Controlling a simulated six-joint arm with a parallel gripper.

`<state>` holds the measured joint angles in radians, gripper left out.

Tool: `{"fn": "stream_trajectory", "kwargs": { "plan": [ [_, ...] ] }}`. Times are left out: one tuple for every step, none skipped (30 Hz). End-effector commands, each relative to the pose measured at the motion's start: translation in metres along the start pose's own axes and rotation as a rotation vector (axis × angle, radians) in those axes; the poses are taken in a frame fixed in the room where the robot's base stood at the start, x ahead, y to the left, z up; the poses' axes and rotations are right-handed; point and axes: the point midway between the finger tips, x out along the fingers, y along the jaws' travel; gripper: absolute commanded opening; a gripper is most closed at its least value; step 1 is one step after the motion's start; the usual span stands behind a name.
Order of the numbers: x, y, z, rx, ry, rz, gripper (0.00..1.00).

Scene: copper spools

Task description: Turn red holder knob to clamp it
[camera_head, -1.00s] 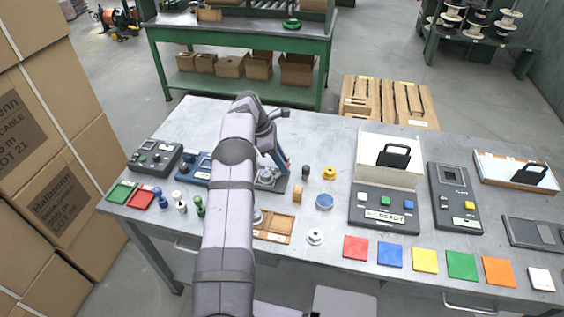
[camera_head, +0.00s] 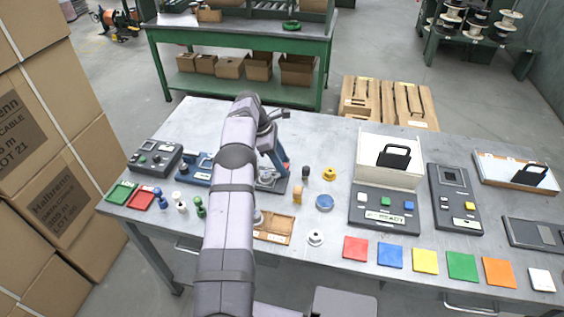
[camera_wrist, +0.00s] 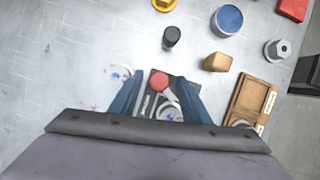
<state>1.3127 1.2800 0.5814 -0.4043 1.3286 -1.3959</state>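The red holder knob (camera_wrist: 159,81) shows as a round red cap in the wrist view, between my gripper's two blue fingers. It sits at the edge of a dark holder plate (camera_wrist: 181,83), which carries pale metal parts partly hidden by the right finger. My gripper (camera_wrist: 160,76) is open, with a gap visible on each side of the knob. In the head view my gripper (camera_head: 281,168) is low over the dark holder base (camera_head: 279,187). The knob is hidden there behind my arm. I cannot tell the fingers' exact height relative to the knob.
A black-topped peg (camera_wrist: 171,37), a wooden block (camera_wrist: 217,62) and a blue round container (camera_wrist: 228,20) stand near the holder. A wooden tray (camera_wrist: 250,98) lies to the right. Bare grey table (camera_wrist: 70,50) is free to the left in the wrist view.

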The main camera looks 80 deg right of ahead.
Motion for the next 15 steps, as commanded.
{"fn": "stream_trajectory", "kwargs": {
  "plan": [
    [0.0, 0.0, 0.0, 0.0, 0.0, 0.0, 0.43],
    [0.0, 0.0, 0.0, 0.0, 0.0, 0.0, 0.43],
    [-0.001, 0.0, 0.0, 0.0, 0.0, 0.001, 0.43],
    [-0.002, 0.0, 0.0, 0.0, 0.0, 0.001, 0.43],
    [-0.003, 0.001, 0.0, 0.0, 0.0, 0.002, 0.43],
    [-0.005, 0.001, 0.0, 0.0, 0.0, 0.003, 0.43],
    [-0.008, 0.001, -0.001, 0.001, 0.0, 0.004, 0.43],
    [-0.01, 0.001, -0.001, 0.001, 0.0, 0.004, 0.43],
    [-0.014, 0.001, -0.001, 0.001, 0.0, 0.004, 0.43],
    [-0.018, 0.001, -0.001, 0.001, 0.001, 0.004, 0.43],
    [-0.022, 0.001, -0.001, 0.001, 0.001, 0.005, 0.43],
    [-0.028, 0.001, -0.001, 0.002, 0.001, 0.004, 0.43],
    [-0.033, 0.002, -0.001, 0.002, 0.001, 0.006, 0.43],
    [-0.037, 0.001, -0.001, 0.001, 0.001, 0.004, 0.43],
    [-0.043, 0.001, -0.001, 0.001, 0.001, 0.005, 0.43]
  ]
}}
